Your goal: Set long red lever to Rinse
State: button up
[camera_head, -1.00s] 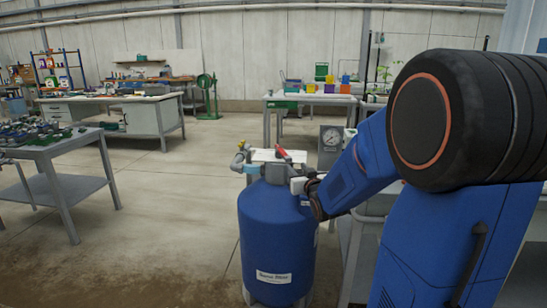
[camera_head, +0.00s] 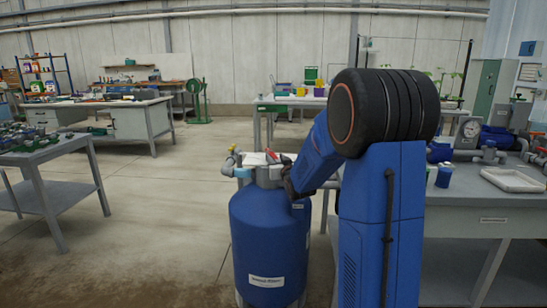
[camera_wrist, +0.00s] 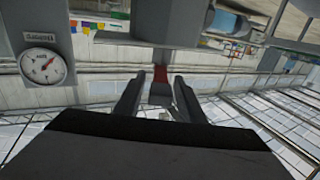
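The blue sand filter tank (camera_head: 268,240) stands on the floor in the middle of the head view, with a grey valve head on top. The red lever (camera_head: 285,159) shows as a small red piece on that valve, partly hidden by my arm. My gripper (camera_head: 289,186) is at the right side of the valve head. In the wrist view the red lever (camera_wrist: 160,74) lies ahead, in line with the gap between the two fingers of my gripper (camera_wrist: 156,84). The fingers stand apart with a gap. Whether they touch the lever cannot be told. No Rinse marking is readable.
A grey bench (camera_head: 480,197) with a tray (camera_head: 514,180) and pumps stands at the right. A round gauge (camera_wrist: 42,67) shows at the left in the wrist view. A grey table (camera_head: 50,157) stands at the left. The floor left of the tank is clear.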

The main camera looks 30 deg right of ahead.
aim_at(273, 155)
jog(key=shift+x, duration=2)
grip_shut()
